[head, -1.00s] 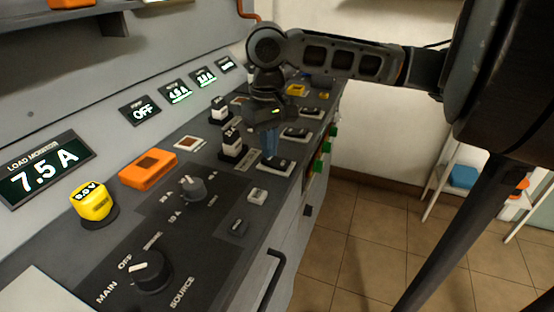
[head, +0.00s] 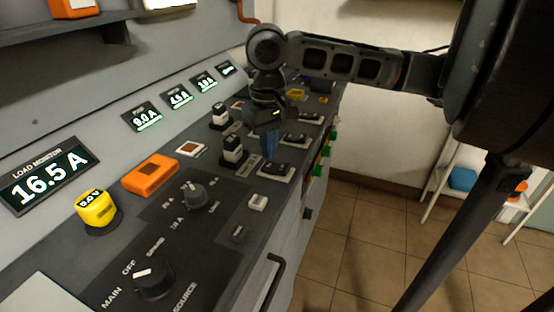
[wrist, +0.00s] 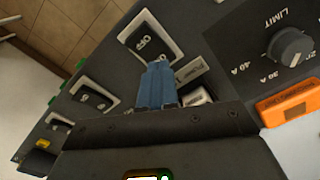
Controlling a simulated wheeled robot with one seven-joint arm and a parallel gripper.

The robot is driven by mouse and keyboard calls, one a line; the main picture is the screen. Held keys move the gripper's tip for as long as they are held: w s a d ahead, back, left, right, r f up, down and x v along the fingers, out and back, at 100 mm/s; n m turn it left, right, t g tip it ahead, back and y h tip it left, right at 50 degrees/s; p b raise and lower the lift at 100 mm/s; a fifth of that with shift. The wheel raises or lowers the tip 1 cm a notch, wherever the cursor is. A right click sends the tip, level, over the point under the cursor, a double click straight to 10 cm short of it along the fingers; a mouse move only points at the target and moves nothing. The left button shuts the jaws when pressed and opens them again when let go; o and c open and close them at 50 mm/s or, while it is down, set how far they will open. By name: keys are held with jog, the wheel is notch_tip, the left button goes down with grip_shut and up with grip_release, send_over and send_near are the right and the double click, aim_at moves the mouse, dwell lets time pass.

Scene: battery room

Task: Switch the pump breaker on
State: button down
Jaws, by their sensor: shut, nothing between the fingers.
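The nearest rocker breaker (head: 276,170) is dark in a pale frame on the sloping panel, and it shows in the wrist view (wrist: 150,36) with OFF lettering on it. A label partly reading PUMP (wrist: 192,70) lies beside it. My gripper (head: 269,147) is shut and empty, its blue fingers pointing down at the panel beside this rocker. In the wrist view the fingers (wrist: 157,86) cover its near end, so I cannot tell whether they touch it. The load monitor (head: 45,178) reads 16.5 A.
More rockers (head: 304,117) run away along the panel, with black-and-white upright blocks (head: 232,150) beside them. An orange box (head: 150,176), a yellow knob (head: 97,208), a limit dial (head: 193,196) and the main selector (head: 153,279) are nearer. Open floor (head: 365,240) lies right.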

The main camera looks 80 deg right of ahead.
aim_at(269, 165)
notch_tip(269, 165, up, 5)
jog(key=p, duration=0.4)
dwell(0.6)
